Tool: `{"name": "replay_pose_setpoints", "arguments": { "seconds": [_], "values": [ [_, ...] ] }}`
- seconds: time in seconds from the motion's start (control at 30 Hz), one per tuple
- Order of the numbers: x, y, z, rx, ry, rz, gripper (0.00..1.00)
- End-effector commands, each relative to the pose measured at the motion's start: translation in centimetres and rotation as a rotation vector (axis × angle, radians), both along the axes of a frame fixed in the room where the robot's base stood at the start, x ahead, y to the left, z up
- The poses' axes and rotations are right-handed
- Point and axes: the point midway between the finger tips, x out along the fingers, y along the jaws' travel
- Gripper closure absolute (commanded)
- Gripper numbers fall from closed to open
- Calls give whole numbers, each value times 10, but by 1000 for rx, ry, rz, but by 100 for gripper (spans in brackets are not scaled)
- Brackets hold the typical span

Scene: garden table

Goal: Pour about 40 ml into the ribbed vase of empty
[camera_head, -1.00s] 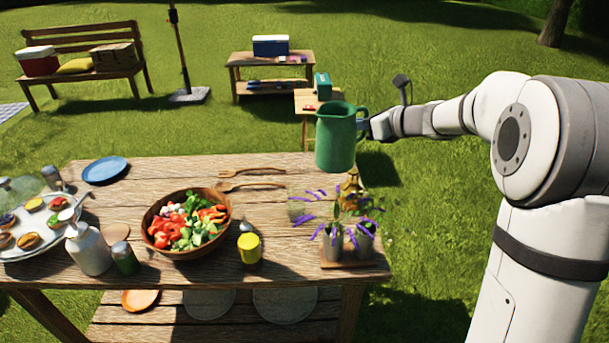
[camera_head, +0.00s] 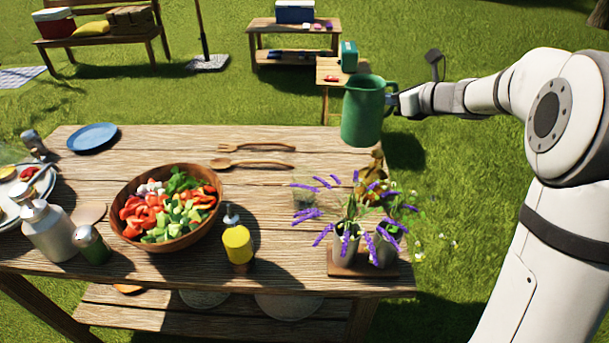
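My gripper (camera_head: 393,103) is at the right side of a green jug (camera_head: 361,113), shut on its handle; the fingers are partly hidden. The jug is held roughly upright above the far right part of the table, and its contents do not show. Two grey vases (camera_head: 346,246) with purple flowers stand on a small wooden board (camera_head: 345,266) at the table's front right, nearer the camera than the jug. A small amber-brown object (camera_head: 373,164) is behind the flowers, below the jug. I cannot tell which vessel is ribbed.
The wooden table (camera_head: 265,190) also holds a salad bowl (camera_head: 128,228), a yellow bottle (camera_head: 237,243), wooden utensils (camera_head: 255,164), a blue plate (camera_head: 93,137), a white bottle (camera_head: 47,230) and a shaker (camera_head: 91,245). Grass lies right of the table.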

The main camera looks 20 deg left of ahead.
Motion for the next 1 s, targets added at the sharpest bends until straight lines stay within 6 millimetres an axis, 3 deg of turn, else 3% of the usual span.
{"name": "replay_pose_setpoints", "arguments": {
  "seconds": [0.67,1.0],
  "values": [
    [-8,11,5,-92,-89,10,100],
    [-18,21,26,-245,-233,11,100]
  ]
}}
